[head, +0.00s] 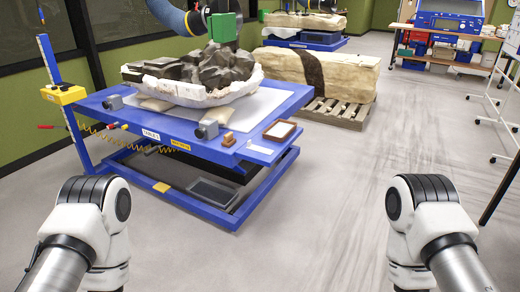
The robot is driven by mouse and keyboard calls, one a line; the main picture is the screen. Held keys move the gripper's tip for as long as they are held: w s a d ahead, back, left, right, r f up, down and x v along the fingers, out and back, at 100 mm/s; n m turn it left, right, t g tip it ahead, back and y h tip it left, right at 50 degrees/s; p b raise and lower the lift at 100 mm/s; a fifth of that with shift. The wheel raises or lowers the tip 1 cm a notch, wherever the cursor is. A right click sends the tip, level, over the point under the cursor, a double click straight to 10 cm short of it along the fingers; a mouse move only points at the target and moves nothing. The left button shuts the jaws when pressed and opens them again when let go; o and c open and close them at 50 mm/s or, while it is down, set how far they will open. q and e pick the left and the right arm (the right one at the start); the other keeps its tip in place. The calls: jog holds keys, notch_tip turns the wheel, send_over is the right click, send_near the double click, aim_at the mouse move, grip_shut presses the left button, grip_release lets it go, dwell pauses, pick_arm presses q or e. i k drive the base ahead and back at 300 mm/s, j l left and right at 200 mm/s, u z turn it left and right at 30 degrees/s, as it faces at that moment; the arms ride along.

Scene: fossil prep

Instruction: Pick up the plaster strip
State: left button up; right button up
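I cannot single out a plaster strip for certain. A dark fossil block (215,66) sits in a white plaster jacket (232,96) on the blue lift table (232,152). Pale pieces lie at the jacket's left side, too small to tell apart. A small brown-rimmed tray (294,134) with a white inside lies at the table's front right corner. Parts of both my arms show at the lower left and lower right. Both grippers are out of view, and both arms are well apart from the table.
A large pale block (345,75) with a dark band rests on a wooden pallet (335,113) behind. A black tray (212,192) lies on the table's lower frame. A yellow coiled hose hangs left. A shelf cart (440,62) and racks stand right. The floor (310,215) ahead is clear.

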aim_at(249, 146)
jog(key=i+l+z, duration=0.3)
jog(key=i, duration=0.4)
jog(key=i+l+z, duration=0.3)
jog(key=i, duration=0.4)
jog(key=i+z, duration=0.25)
jog(key=i, duration=0.45)
jog(key=i+l+u, duration=0.1)
jog(key=i+u, duration=0.25)
jog(key=i+l+u, duration=0.35)
jog(key=i, duration=0.2)
jog(key=i+l+u, duration=0.35)
jog(key=i+j, duration=0.1)
jog(key=i, duration=0.05)
